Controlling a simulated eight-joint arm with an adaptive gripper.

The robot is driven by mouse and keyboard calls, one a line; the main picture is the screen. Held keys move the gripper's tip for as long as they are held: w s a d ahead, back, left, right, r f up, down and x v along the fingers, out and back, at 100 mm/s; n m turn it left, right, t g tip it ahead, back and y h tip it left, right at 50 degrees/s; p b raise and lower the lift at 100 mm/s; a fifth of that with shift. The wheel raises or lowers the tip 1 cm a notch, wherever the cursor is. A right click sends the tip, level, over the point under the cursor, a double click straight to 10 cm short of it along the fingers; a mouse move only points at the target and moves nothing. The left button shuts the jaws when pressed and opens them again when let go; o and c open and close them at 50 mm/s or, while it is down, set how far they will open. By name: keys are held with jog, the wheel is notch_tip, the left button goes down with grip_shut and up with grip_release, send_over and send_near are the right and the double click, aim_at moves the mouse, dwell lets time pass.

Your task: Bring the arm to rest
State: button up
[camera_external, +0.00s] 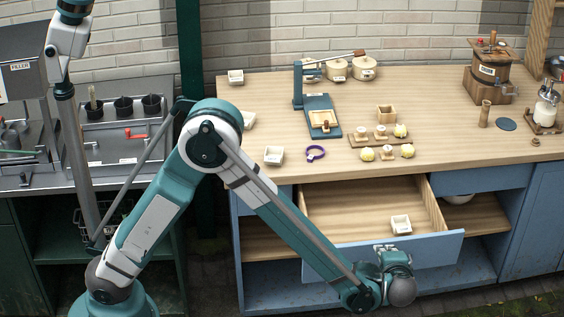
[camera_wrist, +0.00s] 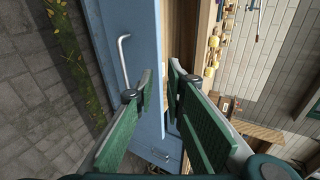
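My arm reaches over the front of the blue counter, its wrist low before the pulled-out drawer (camera_external: 345,205). In the external view the fingers are largely hidden by my wrist. A small white dish (camera_external: 401,224) sits inside the drawer at the right front.
The wooden counter (camera_external: 450,130) holds a blue press (camera_external: 322,115), white dishes (camera_external: 274,154), a purple ring (camera_external: 315,152), lidded pots (camera_external: 364,68), a board with small pieces (camera_external: 378,138) and a wooden grinder (camera_external: 487,75). A metal filler station (camera_external: 125,145) stands at left. Paved floor lies in front.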

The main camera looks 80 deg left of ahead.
jog(key=s+r+t+h+p, duration=0.15)
jog(key=s+r+h, duration=0.35)
jog(key=s+r, duration=0.7)
jog(key=s+d+r+t+h, duration=0.1)
jog(key=s+d+h, duration=0.1)
jog(key=s, duration=0.6)
jog(key=s+d+r+n+t+h, duration=0.1)
jog(key=s+d+t+h, duration=0.1)
jog(key=s, duration=0.6)
jog(key=s+d+r+t+h+p, duration=0.1)
jog(key=s+d+h, duration=0.2)
jog(key=s, duration=0.5)
jog(key=shift+s+d+r, duration=0.2)
jog(key=shift+d+r, duration=0.15)
jog(key=shift+d, duration=0.2)
jog(key=shift+o, duration=0.5)
